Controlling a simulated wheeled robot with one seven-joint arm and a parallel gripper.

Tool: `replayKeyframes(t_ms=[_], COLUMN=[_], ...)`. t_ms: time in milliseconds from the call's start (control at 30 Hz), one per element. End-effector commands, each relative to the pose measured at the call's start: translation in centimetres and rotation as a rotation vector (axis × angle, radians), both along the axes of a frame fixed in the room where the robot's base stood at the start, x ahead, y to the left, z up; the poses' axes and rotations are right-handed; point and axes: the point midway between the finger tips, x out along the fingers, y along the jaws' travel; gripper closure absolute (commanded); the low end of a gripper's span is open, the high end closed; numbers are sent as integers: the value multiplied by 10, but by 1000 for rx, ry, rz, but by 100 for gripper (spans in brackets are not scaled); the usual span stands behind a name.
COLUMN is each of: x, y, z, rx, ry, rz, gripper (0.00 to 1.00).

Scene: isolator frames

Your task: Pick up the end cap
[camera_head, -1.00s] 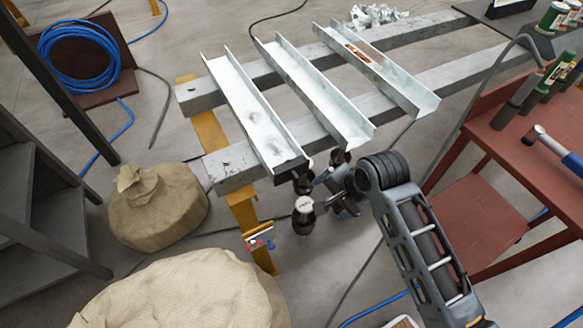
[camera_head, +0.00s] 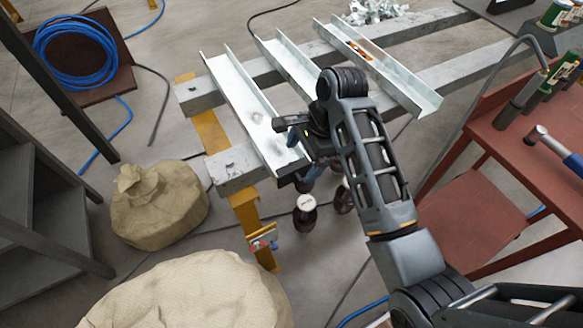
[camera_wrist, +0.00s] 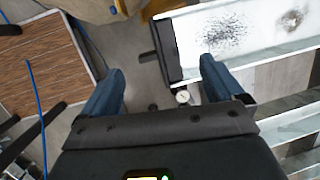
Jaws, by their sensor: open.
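The end cap is most likely the dark piece (camera_head: 292,170) on the near end of the leftmost pale metal channel (camera_head: 238,90). In the wrist view, this dark end piece (camera_wrist: 165,48) sits at the channel's left end, with a short dark tab to its left. My gripper (camera_wrist: 162,66) is open with nothing between its fingers. In the wrist view its two blue-grey fingers stand apart, the dark piece showing between and beyond them. In the head view my gripper (camera_head: 295,124) is over the channel's near end, partly hidden by my wrist. I cannot tell how far it is above the piece.
Two more channels (camera_head: 380,70) lie to the right across grey beams (camera_head: 232,165). Dark brown insulators (camera_head: 305,215) hang or stand below the near ends. A red-brown bench (camera_head: 480,130) with tools stands at right. Sacks (camera_head: 160,205) lie at left.

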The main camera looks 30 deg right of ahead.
Motion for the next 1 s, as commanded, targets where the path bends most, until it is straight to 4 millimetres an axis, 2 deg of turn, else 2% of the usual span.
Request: replayKeyframes(t_ms=[533,867,1000], x=[7,8,8], y=[14,15,15], z=[-64,-70,-70], rx=[0,-1,-1], ry=[1,-1,-1], rz=[1,1,1], gripper=[5,5,19])
